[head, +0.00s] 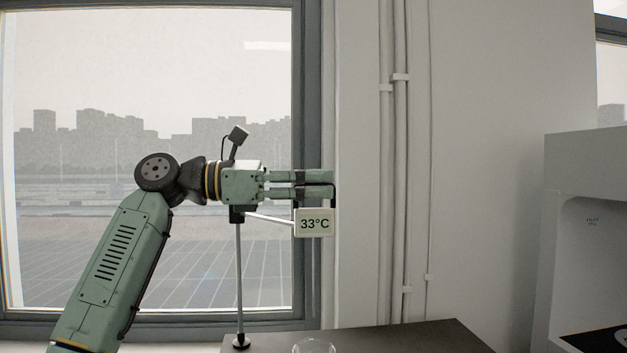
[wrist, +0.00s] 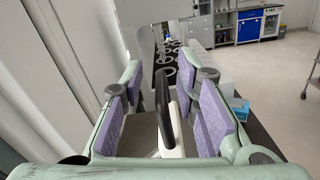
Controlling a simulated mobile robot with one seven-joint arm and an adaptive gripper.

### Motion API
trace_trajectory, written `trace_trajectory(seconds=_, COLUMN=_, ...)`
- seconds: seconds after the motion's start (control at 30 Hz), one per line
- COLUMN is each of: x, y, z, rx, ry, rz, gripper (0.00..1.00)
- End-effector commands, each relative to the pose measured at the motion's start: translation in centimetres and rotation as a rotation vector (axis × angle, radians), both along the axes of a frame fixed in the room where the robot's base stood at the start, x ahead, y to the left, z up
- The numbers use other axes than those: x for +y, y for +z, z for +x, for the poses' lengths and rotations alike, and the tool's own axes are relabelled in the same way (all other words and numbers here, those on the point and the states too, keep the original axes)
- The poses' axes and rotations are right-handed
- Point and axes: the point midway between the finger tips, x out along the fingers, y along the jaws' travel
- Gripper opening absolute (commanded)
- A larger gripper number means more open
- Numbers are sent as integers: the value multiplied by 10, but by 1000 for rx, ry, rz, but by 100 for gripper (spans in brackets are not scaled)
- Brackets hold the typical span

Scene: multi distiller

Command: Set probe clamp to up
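A thin metal stand rod (head: 239,285) rises from a small black foot on the dark bench. A black clamp (head: 238,214) sits on it, partly hidden by my gripper, with a light arm reaching right to a white display box (head: 314,222) reading 33°C. My gripper (head: 326,183) points right, level, just above the box. In the wrist view my gripper (wrist: 160,80) is open, its purple pads wide apart. A black bar (wrist: 162,95) and a white piece stand between them; contact with the pads does not show.
The dark bench top (head: 420,337) is mostly bare, with a round glass vessel (head: 314,346) at its front edge. A window is behind my arm. Wall pipes (head: 399,200) and a grey cabinet (head: 590,230) stand to the right.

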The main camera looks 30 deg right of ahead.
Motion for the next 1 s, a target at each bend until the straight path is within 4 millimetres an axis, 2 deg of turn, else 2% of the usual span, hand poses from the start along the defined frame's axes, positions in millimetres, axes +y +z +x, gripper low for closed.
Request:
trace_trajectory(seconds=0.17, x=16, y=0, z=8, rx=1, ry=3, rz=-1, gripper=28)
trace_trajectory(seconds=0.6, x=93, y=1, z=46, rx=2, ry=3, rz=-2, gripper=28)
trace_trajectory(seconds=0.8, x=106, y=0, z=53, rx=1, ry=1, rz=-2, gripper=28)
trace_trajectory(seconds=1.0, x=108, y=0, z=53, rx=0, ry=0, rz=-1, gripper=28)
